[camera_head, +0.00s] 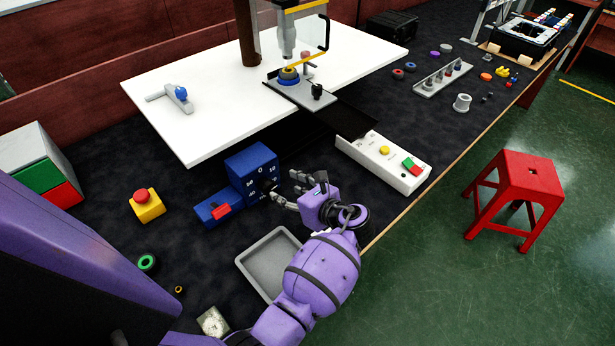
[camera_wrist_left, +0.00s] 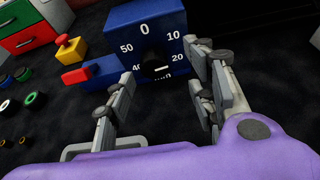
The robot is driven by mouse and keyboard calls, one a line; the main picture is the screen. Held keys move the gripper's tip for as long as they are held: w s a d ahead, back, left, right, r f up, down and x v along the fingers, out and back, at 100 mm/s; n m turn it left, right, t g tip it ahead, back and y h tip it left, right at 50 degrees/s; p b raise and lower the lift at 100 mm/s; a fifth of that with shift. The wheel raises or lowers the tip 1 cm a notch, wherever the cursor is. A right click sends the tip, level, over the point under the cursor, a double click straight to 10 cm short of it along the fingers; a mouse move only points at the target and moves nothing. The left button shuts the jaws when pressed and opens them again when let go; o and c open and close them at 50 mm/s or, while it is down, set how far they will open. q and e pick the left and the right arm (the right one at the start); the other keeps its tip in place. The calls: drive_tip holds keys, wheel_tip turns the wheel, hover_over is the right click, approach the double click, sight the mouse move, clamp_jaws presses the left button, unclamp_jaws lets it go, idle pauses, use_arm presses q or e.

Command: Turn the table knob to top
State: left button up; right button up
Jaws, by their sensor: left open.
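The blue timer box (camera_head: 250,165) stands on the dark table, with white numbers and 0 at its top; it also shows in the left wrist view (camera_wrist_left: 117,23). In the head view the knob is mostly hidden in shadow and by the fingers. My left gripper (camera_head: 282,187) is open in front of the box's face. In the left wrist view its fingers are spread on either side of the knob, apparently not touching it. My right gripper is not in view.
A lower blue block with a red switch (camera_head: 221,210) adjoins the box. A grey tray (camera_head: 247,266) lies below my gripper. A white panel with buttons (camera_head: 372,163) is to the right, and a yellow block with a red button (camera_head: 147,205) is to the left.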

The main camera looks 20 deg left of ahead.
sight(271, 189)
use_arm(q)
drive_tip(key=shift+m+g, duration=0.3)
drive_tip(key=shift+m, duration=0.2)
drive_tip(key=x, duration=0.5)
drive_tip(key=s+x, duration=0.1)
drive_tip(key=x, duration=0.1)
drive_tip(key=shift+a+f, duration=0.2)
drive_tip(key=shift+f, duration=0.25)
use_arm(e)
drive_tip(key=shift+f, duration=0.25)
